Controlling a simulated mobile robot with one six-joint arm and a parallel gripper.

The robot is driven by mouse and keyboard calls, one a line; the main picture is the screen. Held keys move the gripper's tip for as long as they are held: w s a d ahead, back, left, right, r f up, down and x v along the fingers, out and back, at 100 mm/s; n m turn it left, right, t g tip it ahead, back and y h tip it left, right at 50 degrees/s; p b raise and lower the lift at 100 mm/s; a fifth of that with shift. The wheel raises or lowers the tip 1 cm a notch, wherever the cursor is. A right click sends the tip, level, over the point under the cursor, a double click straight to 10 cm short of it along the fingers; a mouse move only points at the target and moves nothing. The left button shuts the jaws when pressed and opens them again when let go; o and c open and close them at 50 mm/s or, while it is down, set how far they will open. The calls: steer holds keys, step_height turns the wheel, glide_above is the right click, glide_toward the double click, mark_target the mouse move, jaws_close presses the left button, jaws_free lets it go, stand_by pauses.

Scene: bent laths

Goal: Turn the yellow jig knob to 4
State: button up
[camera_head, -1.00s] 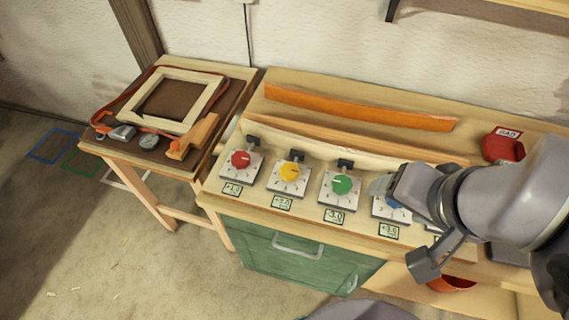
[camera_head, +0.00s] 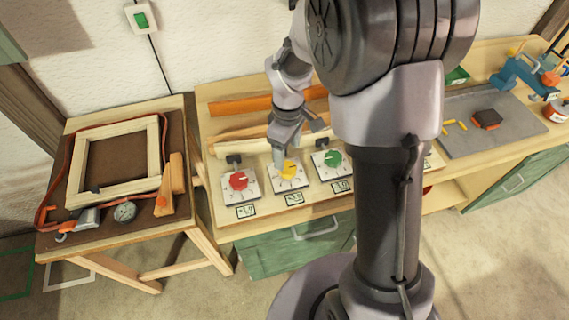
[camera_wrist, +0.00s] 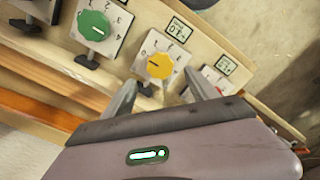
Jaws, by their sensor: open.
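The yellow jig knob (camera_head: 289,170) sits on a white numbered dial plate on the bench, between the red and green knobs. In the wrist view the yellow knob (camera_wrist: 160,66) lies just beyond and between my two fingertips. I cannot tell whether a finger touches the knob.
The red knob (camera_head: 238,181) and the green knob (camera_head: 333,159) stand close on either side. Orange laths (camera_head: 240,105) lie behind the dials. A side table with a wooden frame (camera_head: 84,162) is at the left. My arm hides the bench right of the green knob.

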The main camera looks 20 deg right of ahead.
mark_target(287, 168)
step_height(287, 168, down, 7)
steer(key=shift+r+b, duration=0.15)
steer(key=shift+b, duration=0.65)
steer(key=c, duration=1.4)
steer(key=shift+o, duration=0.2)
